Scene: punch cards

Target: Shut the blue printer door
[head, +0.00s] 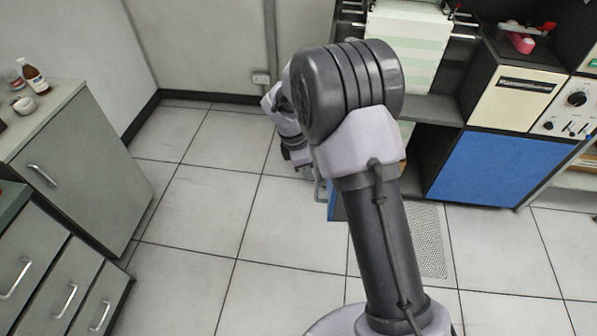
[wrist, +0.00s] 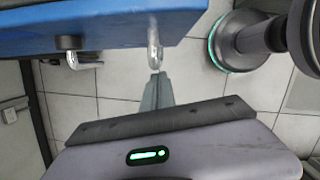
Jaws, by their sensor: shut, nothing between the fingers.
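The blue printer door (wrist: 110,22) fills the top of the wrist view, with a metal handle (wrist: 154,45) and a dark bracket with a metal hook beside it. In the head view the door shows as a narrow blue strip (head: 336,207) behind my arm, standing out from the printer (head: 418,50) over an open dark bay, so it is open. My gripper (wrist: 156,78) is shut and empty. Its tips are just below the handle in the wrist view; whether they touch it I cannot tell. In the head view my arm hides most of the door, and the fingertips are not clear.
A second blue panel (head: 496,168) is flush on the cabinet front to the right. Grey cabinets (head: 80,165) with bottles and a cup on top stand at the left. The tiled floor (head: 195,215) between is clear. A perforated floor tile (head: 430,240) lies right of my arm.

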